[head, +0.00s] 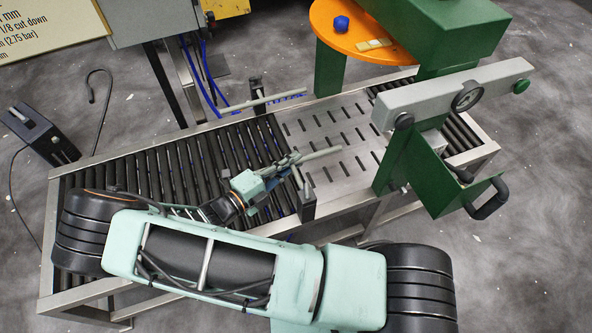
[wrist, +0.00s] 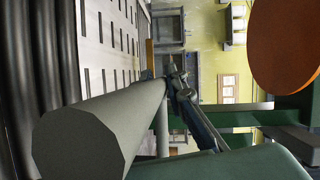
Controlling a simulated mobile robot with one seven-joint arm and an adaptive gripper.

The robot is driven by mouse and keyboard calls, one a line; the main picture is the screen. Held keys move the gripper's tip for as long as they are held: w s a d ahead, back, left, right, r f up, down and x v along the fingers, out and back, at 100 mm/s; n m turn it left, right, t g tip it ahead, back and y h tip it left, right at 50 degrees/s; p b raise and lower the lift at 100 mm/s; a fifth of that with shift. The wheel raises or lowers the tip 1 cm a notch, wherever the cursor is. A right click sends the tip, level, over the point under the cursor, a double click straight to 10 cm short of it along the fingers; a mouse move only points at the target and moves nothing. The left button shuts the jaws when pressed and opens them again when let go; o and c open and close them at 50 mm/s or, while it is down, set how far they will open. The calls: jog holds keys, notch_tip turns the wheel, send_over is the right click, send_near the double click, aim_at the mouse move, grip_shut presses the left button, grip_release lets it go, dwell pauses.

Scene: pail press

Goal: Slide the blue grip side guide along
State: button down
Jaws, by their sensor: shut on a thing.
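The near side guide, a pale grey rod (head: 322,154) on a dark upright post (head: 306,196), stands at the near edge of the roller conveyor. In the wrist view a thick grey rod (wrist: 100,125) runs through the foreground. My gripper (head: 292,162) is at the rod's left end, above the post, and is shut on the near guide. Its dark fingers also show in the wrist view (wrist: 178,88). The fingers hide the held part, and I cannot make out its blue grip. A second side guide rod (head: 262,102) lies along the far edge.
A slotted metal plate (head: 335,140) lies right of the black rollers (head: 165,168) and looks clear. A green press (head: 405,150) with a grey crossbeam (head: 455,92) stands at right. An orange round table (head: 350,38) holding a blue piece (head: 341,23) is behind.

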jog(key=shift+w+a, duration=0.15)
jog(key=shift+w, duration=0.05)
jog(key=c, duration=1.9)
grip_release()
jog(key=shift+c, duration=0.2)
jog(key=v, duration=1.2)
jog(key=shift+s, duration=0.1)
